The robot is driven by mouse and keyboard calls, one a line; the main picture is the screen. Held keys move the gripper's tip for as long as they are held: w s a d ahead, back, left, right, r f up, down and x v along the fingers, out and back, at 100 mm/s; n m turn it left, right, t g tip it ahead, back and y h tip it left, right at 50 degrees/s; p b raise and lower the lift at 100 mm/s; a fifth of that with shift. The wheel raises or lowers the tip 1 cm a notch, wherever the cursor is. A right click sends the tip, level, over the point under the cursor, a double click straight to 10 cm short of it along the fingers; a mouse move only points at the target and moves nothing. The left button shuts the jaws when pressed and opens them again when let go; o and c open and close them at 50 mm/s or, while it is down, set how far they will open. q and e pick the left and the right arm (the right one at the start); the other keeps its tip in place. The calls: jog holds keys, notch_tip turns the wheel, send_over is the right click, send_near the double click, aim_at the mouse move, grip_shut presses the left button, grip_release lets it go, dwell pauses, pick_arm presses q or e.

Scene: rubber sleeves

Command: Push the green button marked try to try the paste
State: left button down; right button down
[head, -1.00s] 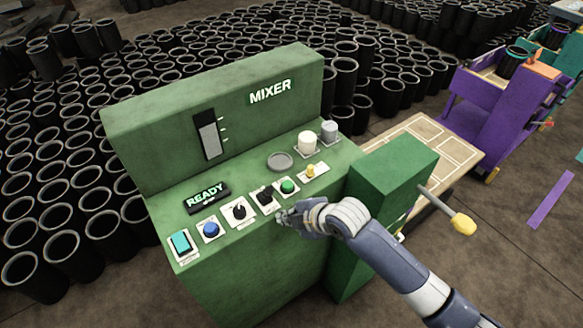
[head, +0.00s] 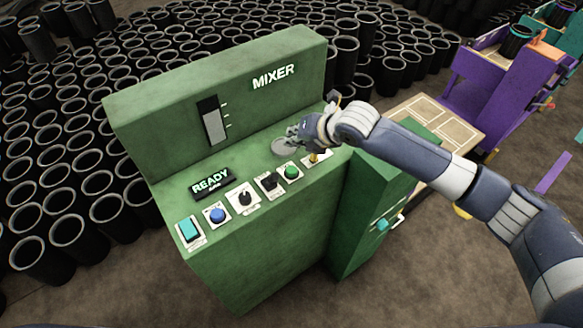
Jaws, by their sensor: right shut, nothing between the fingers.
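The green mixer (head: 270,220) stands in the middle of the head view, its screen (head: 210,181) reading READY. A round green button (head: 291,171) sits on a white plate near the right end of the front row of controls; its label is too small to read. My right gripper (head: 294,134) is shut and empty. In the picture it appears just beyond the green button, over the round grey disc (head: 281,147); its height above the panel is hard to tell. The white and grey knobs at the back right are hidden by my gripper and arm. My left gripper is not in view.
Left of the green button are a black switch (head: 269,181), a black dial (head: 245,197), a blue button (head: 217,214) and a teal switch (head: 190,229). A small yellow lever (head: 314,157) is close on its right. Many black sleeves (head: 60,190) stand behind and left.

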jog(key=shift+w+d+r, duration=0.15)
jog(key=shift+d, duration=0.1)
jog(key=shift+a, duration=0.1)
jog(key=b, duration=0.7)
send_over(295, 168)
notch_tip(295, 168, down, 8)
jog(key=shift+f, duration=0.1)
jog(key=shift+a+f, duration=0.1)
jog(key=shift+f, duration=0.2)
jog(key=shift+f, duration=0.1)
dwell(0.9)
jog(key=shift+f, duration=0.35)
